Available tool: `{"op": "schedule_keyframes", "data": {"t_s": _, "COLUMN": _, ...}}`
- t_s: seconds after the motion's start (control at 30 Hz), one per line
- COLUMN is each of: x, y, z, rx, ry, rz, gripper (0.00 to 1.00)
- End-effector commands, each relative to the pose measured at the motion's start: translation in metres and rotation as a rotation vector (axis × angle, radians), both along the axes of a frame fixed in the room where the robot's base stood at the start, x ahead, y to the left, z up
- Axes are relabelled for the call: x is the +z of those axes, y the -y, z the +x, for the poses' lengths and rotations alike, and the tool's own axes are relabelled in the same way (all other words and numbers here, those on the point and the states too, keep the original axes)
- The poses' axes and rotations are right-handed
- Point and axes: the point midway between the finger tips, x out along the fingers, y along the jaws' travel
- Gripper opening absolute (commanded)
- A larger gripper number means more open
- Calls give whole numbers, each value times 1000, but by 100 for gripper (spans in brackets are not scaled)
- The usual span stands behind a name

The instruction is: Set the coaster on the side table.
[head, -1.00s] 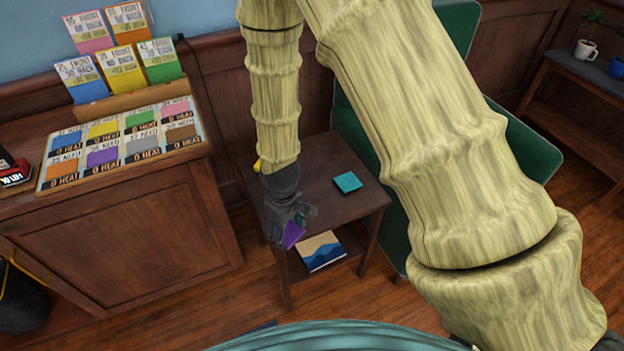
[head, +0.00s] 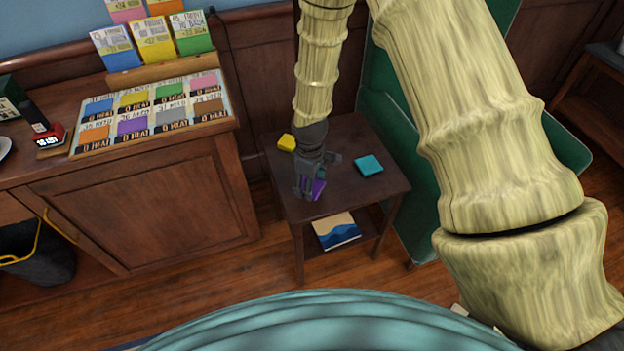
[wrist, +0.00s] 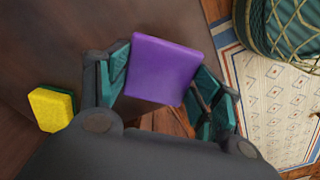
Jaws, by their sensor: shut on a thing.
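My gripper (head: 309,186) is shut on a flat purple square coaster (head: 318,189). In the wrist view the purple coaster (wrist: 165,68) sits between the two teal-padded fingers. The side table (head: 350,140) is a small dark wood table with a lower shelf. The held coaster is over the front left part of its top, near the front edge. I cannot tell whether it touches the wood. A teal square (head: 368,165) lies flat on the tabletop, right of my gripper.
A yellow and green sponge (wrist: 52,108) lies on the tabletop, left of my gripper. A book (head: 337,231) lies on the lower shelf. A wooden cabinet (head: 150,205) with a card board stands left. A green chair (head: 425,185) stands close on the right.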

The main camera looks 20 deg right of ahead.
Motion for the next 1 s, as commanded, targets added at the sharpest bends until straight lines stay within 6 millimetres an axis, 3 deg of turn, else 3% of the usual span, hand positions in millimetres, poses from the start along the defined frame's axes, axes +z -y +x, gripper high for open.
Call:
{"op": "schedule_keyframes", "data": {"t_s": 0.1, "x": -2, "y": 9, "z": 19, "rx": -1, "ry": 1, "rz": 1, "gripper": 40}}
{"op": "schedule_keyframes", "data": {"t_s": 0.27, "x": -3, "y": 16, "z": 31, "rx": -1, "ry": 0, "rz": 0, "gripper": 40}}
{"op": "schedule_keyframes", "data": {"t_s": 0.43, "x": -9, "y": 17, "z": 32, "rx": 0, "ry": -2, "rz": -1, "gripper": 40}}
{"op": "schedule_keyframes", "data": {"t_s": 0.73, "x": -37, "y": 16, "z": 32, "rx": 0, "ry": -2, "rz": -1, "gripper": 40}}
{"op": "schedule_keyframes", "data": {"t_s": 1.0, "x": -39, "y": 16, "z": 32, "rx": 0, "ry": -1, "rz": -1, "gripper": 40}}
